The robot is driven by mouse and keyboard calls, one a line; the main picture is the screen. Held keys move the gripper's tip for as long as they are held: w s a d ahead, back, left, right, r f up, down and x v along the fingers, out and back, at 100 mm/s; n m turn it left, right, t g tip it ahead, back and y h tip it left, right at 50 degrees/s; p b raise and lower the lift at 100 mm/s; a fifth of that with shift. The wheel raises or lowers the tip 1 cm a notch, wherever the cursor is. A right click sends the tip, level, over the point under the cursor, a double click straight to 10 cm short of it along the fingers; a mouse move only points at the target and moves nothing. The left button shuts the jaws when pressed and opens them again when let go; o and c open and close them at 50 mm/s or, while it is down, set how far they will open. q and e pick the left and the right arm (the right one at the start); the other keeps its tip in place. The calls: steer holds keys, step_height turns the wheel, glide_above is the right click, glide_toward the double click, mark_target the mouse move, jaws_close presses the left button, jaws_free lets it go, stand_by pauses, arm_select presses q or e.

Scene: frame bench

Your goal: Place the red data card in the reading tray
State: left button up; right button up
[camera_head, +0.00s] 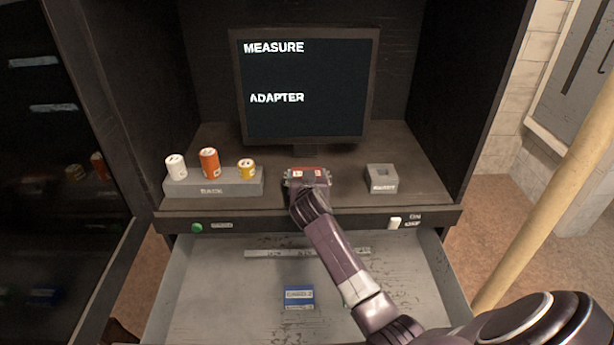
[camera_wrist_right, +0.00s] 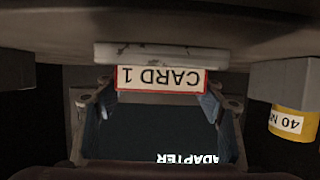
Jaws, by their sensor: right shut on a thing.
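The red data card (camera_head: 309,173) is held by my right gripper (camera_head: 308,181) over the shelf, below the monitor. In the right wrist view, the card (camera_wrist_right: 162,79) shows a white label reading "CARD 1" upside down with a red border. The fingers of my right gripper (camera_wrist_right: 158,92) are shut on it from both sides. A pale, worn flat piece (camera_wrist_right: 160,55) that looks like the reading tray lies right beside the card. I cannot tell whether they touch. In the head view, the gripper and card hide this piece. My left gripper is not in view.
A grey rack (camera_head: 213,189) with white, orange and yellow cylinders stands left of the card. A grey block with a square hole (camera_head: 382,183) stands right. A monitor (camera_head: 305,85) reads "MEASURE" and "ADAPTER". The open drawer (camera_head: 220,300) holds a blue card (camera_head: 298,297).

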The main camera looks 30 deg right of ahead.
steer(key=shift+s+a+f, duration=0.15)
steer(key=shift+f, duration=0.4)
steer(key=shift+s+a+f, duration=0.1)
steer(key=shift+s+f, duration=0.05)
steer(key=shift+f, duration=0.4)
steer(key=o, duration=1.1)
steer(key=shift+o, duration=1.4)
steer(key=shift+w+f, duration=0.15)
steer(key=shift+w, duration=0.1)
steer(key=shift+s, duration=0.1)
steer(key=v, duration=0.4)
steer(key=r+v, duration=0.1)
steer(key=v, duration=0.3)
steer(key=r+v, duration=0.1)
steer(key=v, duration=0.3)
steer(key=shift+w+d, duration=0.1)
steer(key=shift+w, duration=0.3)
steer(key=shift+r, duration=0.1)
